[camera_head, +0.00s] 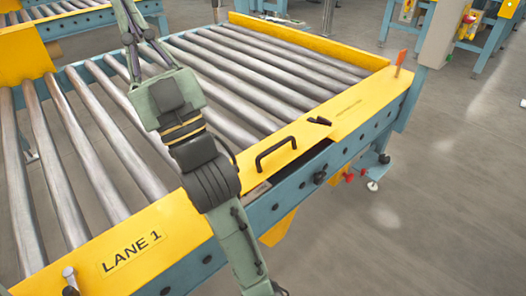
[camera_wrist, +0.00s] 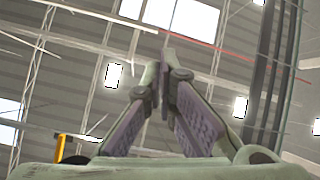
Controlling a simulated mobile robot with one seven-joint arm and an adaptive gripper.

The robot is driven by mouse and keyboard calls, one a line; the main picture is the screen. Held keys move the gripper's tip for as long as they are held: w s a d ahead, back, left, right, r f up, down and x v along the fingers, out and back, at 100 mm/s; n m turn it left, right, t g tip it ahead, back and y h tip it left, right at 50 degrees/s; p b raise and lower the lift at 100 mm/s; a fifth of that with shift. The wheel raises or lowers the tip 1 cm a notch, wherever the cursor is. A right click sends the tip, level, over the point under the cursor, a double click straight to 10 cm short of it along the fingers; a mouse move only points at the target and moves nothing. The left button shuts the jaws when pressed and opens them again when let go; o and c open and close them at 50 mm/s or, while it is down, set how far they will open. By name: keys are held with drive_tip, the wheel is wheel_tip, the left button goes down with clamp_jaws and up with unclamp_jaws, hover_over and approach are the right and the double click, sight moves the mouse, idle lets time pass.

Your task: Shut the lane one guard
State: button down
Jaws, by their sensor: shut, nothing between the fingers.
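The lane one guard appears to be the yellow panel (camera_head: 345,113) with a black bar handle (camera_head: 276,152) on the near side of the roller conveyor. A dark gap shows under its edge near the handle, so it does not look flush with the blue side rail there. A small black catch (camera_head: 319,121) lies on the panel beyond the handle. My gripper (camera_wrist: 167,62) is shut and empty in the wrist view, pointing up toward the ceiling. In the head view my arm crosses over the rollers and hides part of the yellow edge left of the handle.
The yellow strip with the LANE 1 label (camera_head: 132,253) runs to the lower left, with a metal peg (camera_head: 69,277) at its end. An orange tab (camera_head: 400,60) stands at the far right corner. Open grey floor (camera_head: 440,190) lies to the right.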

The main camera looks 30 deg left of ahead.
drive_tip(key=w+d+f+m+t+h+p, duration=0.1)
drive_tip(key=w+f+m+h+p, duration=0.1)
drive_tip(key=w+f+h+p, duration=0.3)
drive_tip(key=w+d+f+m+h+p, duration=0.1)
drive_tip(key=w+f+h+p, duration=0.1)
drive_tip(key=w, duration=0.5)
drive_tip(key=w+d+f+m+t+h+p, duration=0.1)
drive_tip(key=w+f+m+h+p, duration=0.1)
drive_tip(key=w+f+h+p, duration=0.3)
drive_tip(key=w+d+f+g+h+p, duration=0.2)
drive_tip(key=w+d+f+g+p, duration=0.1)
drive_tip(key=d+f, duration=0.25)
drive_tip(key=s+d+f+n+g+h+p, duration=0.1)
drive_tip(key=s+d+f+g+p, duration=0.2)
drive_tip(key=s+d+f, duration=0.15)
drive_tip(key=s+d+f+n+g+h+p, duration=0.1)
drive_tip(key=s+d+f+g+p, duration=0.1)
drive_tip(key=s+d+f+p, duration=0.3)
drive_tip(key=w+a+f, duration=0.1)
drive_tip(key=a, duration=0.1)
drive_tip(key=w+a, duration=0.1)
drive_tip(key=w, duration=0.1)
drive_tip(key=w+a+f, duration=0.1)
drive_tip(key=a, duration=0.1)
drive_tip(key=shift+w+a+f, duration=0.3)
drive_tip(key=shift+f, duration=0.05)
drive_tip(key=f, duration=0.4)
drive_tip(key=shift+d+f+p, duration=0.25)
drive_tip(key=shift+p, duration=0.15)
